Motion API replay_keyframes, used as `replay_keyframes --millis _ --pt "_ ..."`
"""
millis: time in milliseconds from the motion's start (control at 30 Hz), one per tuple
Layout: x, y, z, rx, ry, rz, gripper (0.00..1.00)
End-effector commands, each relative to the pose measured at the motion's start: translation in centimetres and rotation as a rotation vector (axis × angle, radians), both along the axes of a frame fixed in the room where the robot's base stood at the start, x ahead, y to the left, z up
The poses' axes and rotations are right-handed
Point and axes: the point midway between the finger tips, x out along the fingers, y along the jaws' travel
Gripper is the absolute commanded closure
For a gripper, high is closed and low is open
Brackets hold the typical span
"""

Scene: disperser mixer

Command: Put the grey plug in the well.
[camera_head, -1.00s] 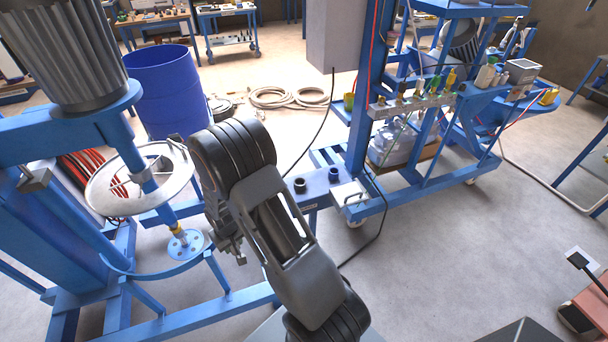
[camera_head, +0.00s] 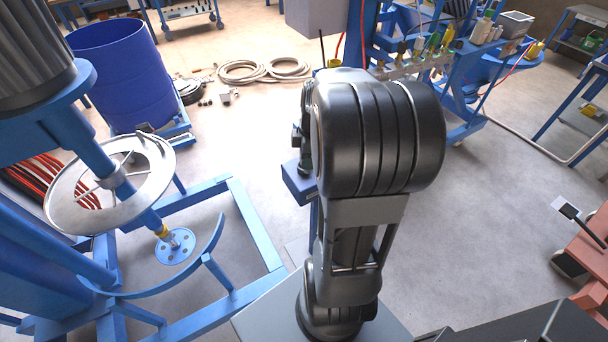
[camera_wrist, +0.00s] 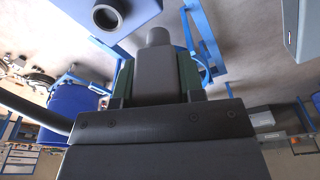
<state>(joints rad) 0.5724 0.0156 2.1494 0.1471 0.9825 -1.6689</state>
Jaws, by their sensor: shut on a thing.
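The grey plug (camera_wrist: 157,66), a blocky body with a round stub at its far end, sits between the fingers of my gripper (camera_wrist: 157,88) in the wrist view. The gripper is shut on it. A dark round collar with an opening, seemingly the well (camera_wrist: 106,15), stands on a blue block (camera_wrist: 142,10) at the top of the wrist view. The plug is apart from it, below and right of it in the picture. In the head view my arm hides the plug and the collar; only an edge of the blue block (camera_head: 300,186) shows.
The mixer with its white ring (camera_head: 70,205) and perforated disc (camera_head: 175,247) stands at left on a blue frame. A blue drum (camera_head: 125,75) is behind it. Coiled hoses (camera_head: 265,72) lie on the floor. A blue cart (camera_head: 465,90) stands at right.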

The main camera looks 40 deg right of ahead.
Motion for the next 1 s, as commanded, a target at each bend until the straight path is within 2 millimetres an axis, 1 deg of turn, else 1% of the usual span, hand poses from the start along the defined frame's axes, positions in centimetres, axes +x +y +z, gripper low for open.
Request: replay_keyframes --millis 33,100,200,333,433,467,567,800,900,1000 --pt "-1.2 -0.8 0.7 -0.005 -0.007 0.06 0.94" --pt "-2.8 -1.3 2.0 -0.006 -0.005 0.158 0.94" --pt "-4.7 -1.8 3.3 -0.005 -0.002 0.269 0.94" --pt "-6.2 -1.9 4.4 -0.002 -0.001 0.366 0.94" --pt "-6.2 -2.0 4.6 -0.001 0.001 0.406 0.94" --pt "-5.9 -2.1 4.5 0.0 0.002 0.413 0.94" --pt "-4.2 -2.3 3.8 0.003 0.004 0.427 0.94" --pt "2.0 -3.1 1.2 0.003 0.005 0.427 0.94" --pt "3.5 -3.3 -0.8 0.003 0.006 0.424 0.94" --pt "4.7 -3.5 -2.3 0.001 0.004 0.424 0.94"
